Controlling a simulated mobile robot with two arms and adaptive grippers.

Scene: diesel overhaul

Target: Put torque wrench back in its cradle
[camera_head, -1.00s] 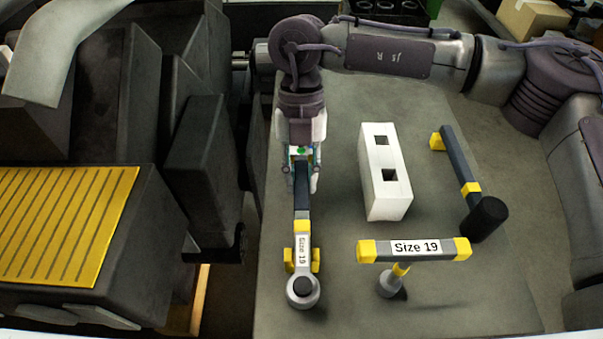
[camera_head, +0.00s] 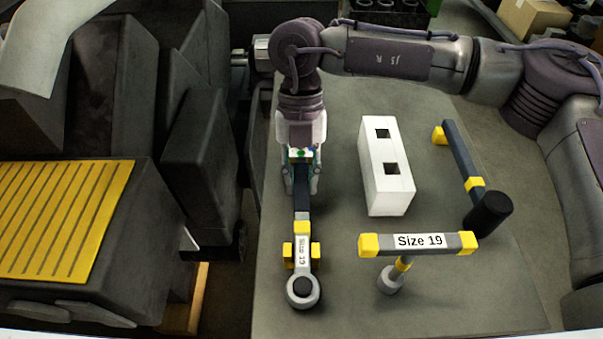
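The torque wrench (camera_head: 302,212) has a dark handle, a yellow band, a "Size 19" label and a round grey head with a dark centre. It lies lengthwise in the camera_head view, head toward me. Its cradle shows as two yellow brackets (camera_head: 316,250), one on each side of the labelled part. The wrench is between them; I cannot tell whether it rests fully on the cradle. My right gripper (camera_head: 302,187) points down at the far part of the handle, its fingers on both sides, and appears shut on it. My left gripper is not in view.
A white block (camera_head: 386,180) with two square holes stands on the grey table (camera_head: 345,290). Dark machinery (camera_head: 195,160) stands close on the left.

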